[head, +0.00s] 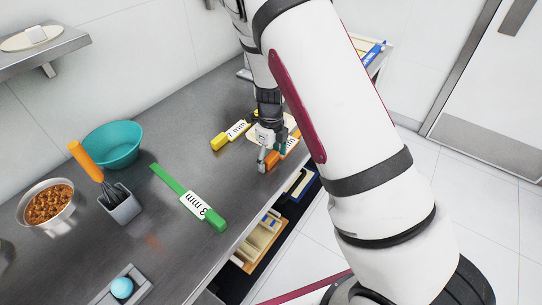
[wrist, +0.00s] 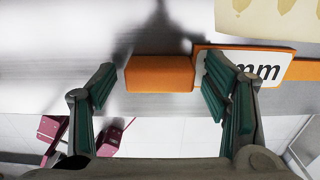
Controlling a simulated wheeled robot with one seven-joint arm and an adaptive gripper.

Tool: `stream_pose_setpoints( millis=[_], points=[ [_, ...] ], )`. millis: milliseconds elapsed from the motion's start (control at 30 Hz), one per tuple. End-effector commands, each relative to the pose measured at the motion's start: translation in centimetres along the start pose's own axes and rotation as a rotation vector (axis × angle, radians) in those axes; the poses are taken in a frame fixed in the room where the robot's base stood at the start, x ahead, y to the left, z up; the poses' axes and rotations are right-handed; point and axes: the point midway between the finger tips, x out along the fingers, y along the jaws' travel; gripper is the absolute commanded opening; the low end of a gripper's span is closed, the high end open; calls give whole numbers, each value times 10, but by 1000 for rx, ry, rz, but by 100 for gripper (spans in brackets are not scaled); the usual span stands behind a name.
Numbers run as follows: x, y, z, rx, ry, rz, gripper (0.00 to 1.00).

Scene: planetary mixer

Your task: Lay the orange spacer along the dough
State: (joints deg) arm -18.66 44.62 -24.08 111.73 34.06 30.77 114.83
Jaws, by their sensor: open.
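The orange spacer (wrist: 160,73) lies on the grey counter near its front edge. It runs left to right in the wrist view, with a white label ending in "mm"; in the head view the spacer (head: 272,160) is partly hidden by my gripper. My gripper (wrist: 160,78) is open above it. Its left finger is just past the spacer's plain end and its right finger overlaps the label; I cannot tell whether they touch. The dough (wrist: 268,18), a pale sheet with darker shapes, lies beyond the spacer at top right. In the head view my gripper (head: 265,155) partly covers that area.
A yellow spacer marked 1 mm (head: 229,135) lies behind my gripper. A green spacer marked 3 mm (head: 187,197) lies to the left. A teal bowl (head: 112,146), a whisk cup (head: 121,205) and a filled metal bowl (head: 48,205) stand farther left. Open shelves (head: 262,240) sit below the counter edge.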

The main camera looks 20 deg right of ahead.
Motion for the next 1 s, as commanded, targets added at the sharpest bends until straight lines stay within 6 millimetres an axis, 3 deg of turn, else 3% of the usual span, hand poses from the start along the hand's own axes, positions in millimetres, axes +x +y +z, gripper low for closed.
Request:
stream_pose_setpoints(
  millis=[167,600,867,1000],
  points=[
    [-11,0,1,1,-3,-2,70],
    [-94,0,1,-1,-4,-2,70],
    [-121,0,0,-3,-2,0,70],
    [-138,6,-5,-84,-27,15,70]
  ],
)
